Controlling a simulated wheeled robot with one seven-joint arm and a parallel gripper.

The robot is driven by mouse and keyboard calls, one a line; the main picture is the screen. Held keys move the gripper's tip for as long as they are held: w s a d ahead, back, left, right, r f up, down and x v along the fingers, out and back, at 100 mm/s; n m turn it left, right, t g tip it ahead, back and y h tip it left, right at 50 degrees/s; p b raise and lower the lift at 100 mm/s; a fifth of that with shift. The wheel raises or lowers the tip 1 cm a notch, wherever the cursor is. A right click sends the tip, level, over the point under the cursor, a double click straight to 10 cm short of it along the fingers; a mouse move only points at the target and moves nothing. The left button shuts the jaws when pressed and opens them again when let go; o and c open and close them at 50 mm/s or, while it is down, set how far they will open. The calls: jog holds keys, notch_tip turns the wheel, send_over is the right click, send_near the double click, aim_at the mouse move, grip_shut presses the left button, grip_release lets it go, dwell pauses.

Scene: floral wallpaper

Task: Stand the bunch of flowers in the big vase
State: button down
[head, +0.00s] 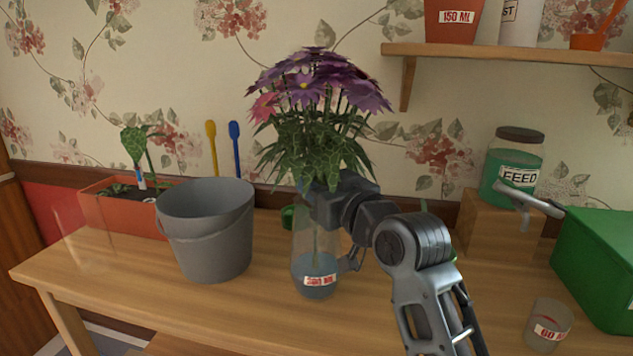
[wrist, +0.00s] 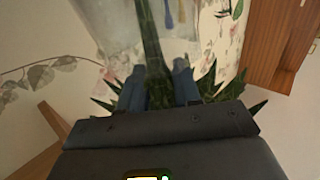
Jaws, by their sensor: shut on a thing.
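The bunch of flowers (head: 315,100), purple and pink with green leaves, is upright above the big vase. My gripper (head: 316,200) is shut on its stems; the wrist view shows the green stems (wrist: 152,50) between the two fingers (wrist: 158,88). The big vase (head: 316,275) is clear glass with bluish water and a red-and-white label, and stands on the bench directly below my gripper. A green stem shows through its glass, seemingly inside it. My gripper and the leaves hide the vase's mouth.
A grey bucket (head: 208,235) stands close left of the vase, with an orange planter (head: 110,212) behind it. A small labelled glass (head: 548,325), a green box (head: 600,265) and a feed jar (head: 512,170) on a wooden block are at right. A shelf (head: 520,52) hangs above.

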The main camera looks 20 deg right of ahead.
jog(key=c, duration=0.7)
grip_release()
jog(key=shift+s+d+b, duration=0.1)
jog(key=shift+s+d, duration=0.1)
jog(key=shift+s, duration=1.1)
jog(key=shift+s+d+b, duration=0.15)
jog(key=shift+s+d, duration=0.1)
jog(key=shift+s, duration=1)
jog(key=shift+s+d+b, duration=0.1)
jog(key=shift+s+d, duration=0.1)
jog(key=shift+s, duration=1.1)
jog(key=shift+f, duration=0.1)
jog(key=s+f+m+g+h, duration=0.1)
jog(key=s+f+m+h, duration=0.2)
jog(key=s+f, duration=1.45)
jog(key=s, duration=0.8)
jog(key=s+a+g+p, duration=0.1)
jog(key=s, duration=0.7)
jog(key=s+n+g, duration=0.1)
jog(key=s, duration=0.7)
jog(key=shift+s+a, duration=0.15)
jog(key=shift+s, duration=0.2)
